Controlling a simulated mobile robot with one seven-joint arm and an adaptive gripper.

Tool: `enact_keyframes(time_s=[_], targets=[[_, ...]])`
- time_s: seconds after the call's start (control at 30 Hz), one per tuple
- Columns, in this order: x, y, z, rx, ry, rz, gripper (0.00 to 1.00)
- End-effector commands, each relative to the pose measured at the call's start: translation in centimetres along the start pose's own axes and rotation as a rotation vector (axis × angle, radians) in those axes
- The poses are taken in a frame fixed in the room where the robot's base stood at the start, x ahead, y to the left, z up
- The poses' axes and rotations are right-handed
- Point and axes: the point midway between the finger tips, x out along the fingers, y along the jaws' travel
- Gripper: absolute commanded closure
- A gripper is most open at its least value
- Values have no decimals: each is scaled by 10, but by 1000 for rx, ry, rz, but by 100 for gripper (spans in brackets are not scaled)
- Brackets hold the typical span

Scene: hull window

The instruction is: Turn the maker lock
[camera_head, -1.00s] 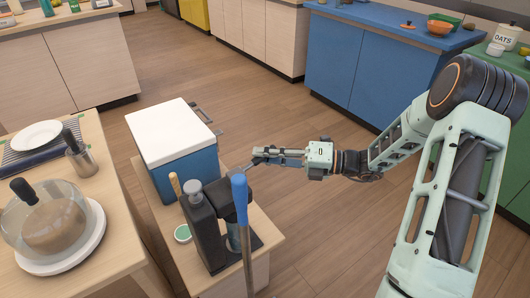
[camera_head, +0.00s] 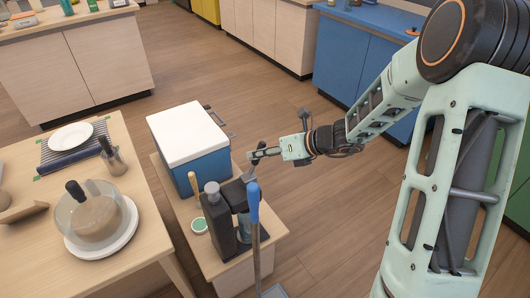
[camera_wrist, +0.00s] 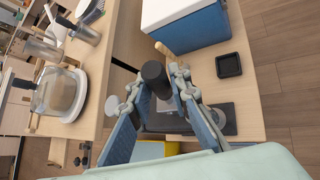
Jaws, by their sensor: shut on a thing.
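The dark grey maker (camera_head: 218,228) stands on the small wooden side table, with a round grey knob on top. My gripper (camera_head: 256,154) is just above and behind the maker's head. In the wrist view, my gripper's fingers (camera_wrist: 158,84) are closed on a dark upright cylindrical handle (camera_wrist: 153,73), which I take to be the maker's lock handle. Its lower end and the joint with the maker are hidden by the fingers and the blue pole.
A white-lidded blue cooler (camera_head: 187,139) stands behind the maker. A blue pole (camera_head: 254,205) rises in front of it. Open floor lies right of the side table.

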Motion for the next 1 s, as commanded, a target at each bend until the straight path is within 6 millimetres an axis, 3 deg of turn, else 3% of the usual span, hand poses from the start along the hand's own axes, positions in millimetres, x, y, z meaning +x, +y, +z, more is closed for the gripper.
enact_keyframes(time_s=[0.5,1.0], targets=[[11,32,-2,-268,70,-245,100],[12,39,-2,-323,88,-302,100]])
